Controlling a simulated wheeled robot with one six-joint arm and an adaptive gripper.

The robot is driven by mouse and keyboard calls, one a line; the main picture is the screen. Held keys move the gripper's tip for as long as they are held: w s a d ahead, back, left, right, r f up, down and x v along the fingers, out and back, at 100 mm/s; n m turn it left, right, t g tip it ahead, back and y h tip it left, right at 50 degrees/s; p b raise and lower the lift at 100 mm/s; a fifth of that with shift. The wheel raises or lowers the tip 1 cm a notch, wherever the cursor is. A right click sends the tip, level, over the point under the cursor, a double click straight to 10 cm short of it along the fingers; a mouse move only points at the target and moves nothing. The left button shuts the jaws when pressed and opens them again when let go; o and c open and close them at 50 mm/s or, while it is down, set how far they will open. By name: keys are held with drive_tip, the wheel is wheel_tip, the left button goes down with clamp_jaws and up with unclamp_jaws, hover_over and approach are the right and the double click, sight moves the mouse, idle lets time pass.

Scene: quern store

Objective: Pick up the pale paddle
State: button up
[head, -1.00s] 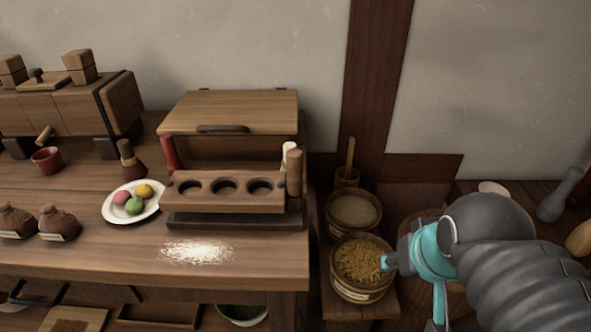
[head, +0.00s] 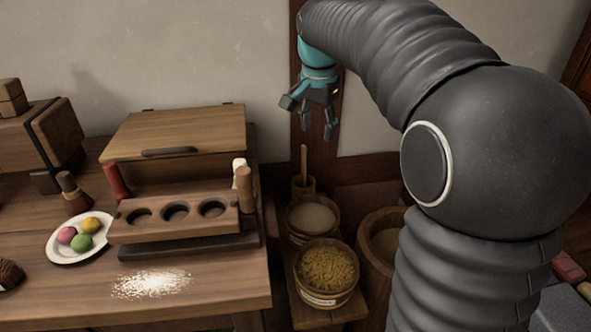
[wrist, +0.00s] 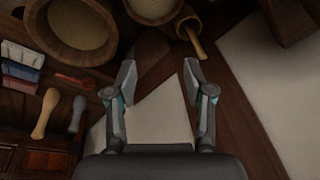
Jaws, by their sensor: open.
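A pale wooden handle (head: 304,160) stands upright in a small wooden pot (head: 304,187) behind the tubs. It may be the pale paddle; its lower end is hidden in the pot. In the wrist view the handle (wrist: 195,45) and its pot (wrist: 182,22) show at the top, beyond my right-hand finger. My gripper (head: 309,118) is open and empty, above the pot and pointing down. In the wrist view, my gripper (wrist: 160,72) has its fingers apart with nothing between them. The handle is clear of both fingers.
A tub of pale meal (head: 312,217) and a tub of grain (head: 326,272) stand before the pot. A larger tub (head: 384,225) is to the right. The bench (head: 215,290) fills the left. A dark post (head: 318,150) and wall rise behind. Pestle-like tools (wrist: 45,113) show in the wrist view.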

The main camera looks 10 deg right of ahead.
drive_tip(key=w+f+m+g, duration=0.1)
drive_tip(key=w+f+m, duration=0.2)
drive_tip(key=w, duration=0.6)
drive_tip(key=m+g, duration=0.1)
drive_tip(key=m, duration=0.2)
approach(303, 155)
drive_tip(key=shift+h, duration=0.3)
drive_tip(key=f, duration=0.8)
drive_tip(key=w+d+f+b, duration=0.1)
drive_tip(key=f, duration=0.4)
drive_tip(key=shift+f, duration=0.1)
drive_tip(key=shift+c, duration=0.2)
clamp_jaws()
